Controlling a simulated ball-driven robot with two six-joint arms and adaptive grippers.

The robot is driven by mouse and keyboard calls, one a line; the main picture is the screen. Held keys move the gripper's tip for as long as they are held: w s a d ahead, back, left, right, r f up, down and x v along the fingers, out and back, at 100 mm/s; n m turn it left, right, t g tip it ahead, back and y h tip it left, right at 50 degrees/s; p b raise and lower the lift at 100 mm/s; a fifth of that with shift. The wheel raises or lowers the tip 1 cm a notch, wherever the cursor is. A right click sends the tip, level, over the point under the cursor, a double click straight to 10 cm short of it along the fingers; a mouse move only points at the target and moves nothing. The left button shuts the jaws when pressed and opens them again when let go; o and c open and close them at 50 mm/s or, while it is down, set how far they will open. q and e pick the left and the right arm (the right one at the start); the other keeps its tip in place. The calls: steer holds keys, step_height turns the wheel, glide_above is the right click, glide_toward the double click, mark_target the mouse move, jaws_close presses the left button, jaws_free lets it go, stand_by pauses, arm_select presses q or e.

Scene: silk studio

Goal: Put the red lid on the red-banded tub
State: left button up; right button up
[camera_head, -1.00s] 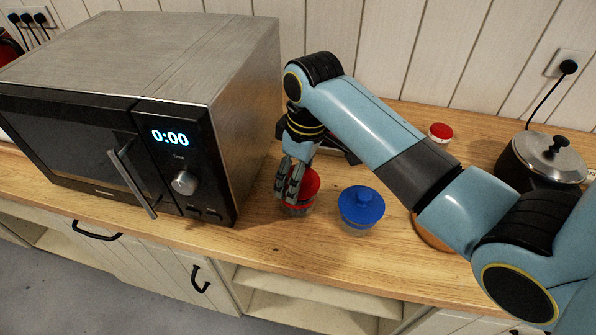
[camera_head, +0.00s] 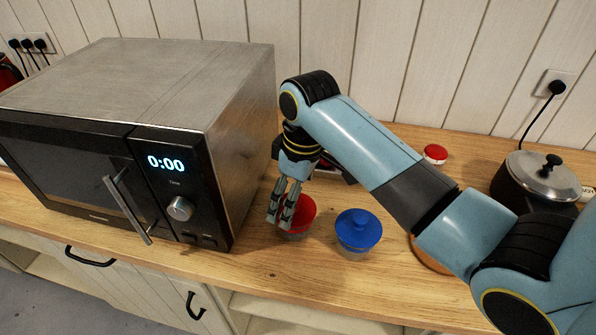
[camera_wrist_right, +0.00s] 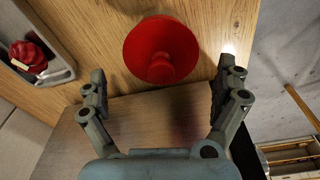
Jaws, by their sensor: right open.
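The red lid (camera_head: 300,211), a disc with a knob, sits over a small clear tub (camera_head: 294,235) on the counter beside the microwave. In the right wrist view the red lid (camera_wrist_right: 160,48) lies just past the fingertips, its knob towards me. The lid hides most of the tub, so I cannot tell its band or how flush the lid sits. My right gripper (camera_head: 282,212) is open and empty at the lid's left side; its fingers (camera_wrist_right: 162,74) stand apart in the wrist view. My left gripper is not in view.
A blue-lidded tub (camera_head: 358,230) stands to the right. The microwave (camera_head: 225,130) is close on the left. A dark tray (camera_head: 345,178) lies behind my arm, a red-topped jar (camera_head: 435,154) and a pot (camera_head: 540,180) further right.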

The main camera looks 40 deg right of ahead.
mark_target(300, 212)
step_height(300, 212, up, 11)
steer(key=s, duration=0.1)
steer(key=shift+s+d+b, duration=0.15)
steer(key=shift+d+b, duration=0.1)
steer(key=shift+b, duration=0.1)
steer(key=shift+f, duration=0.15)
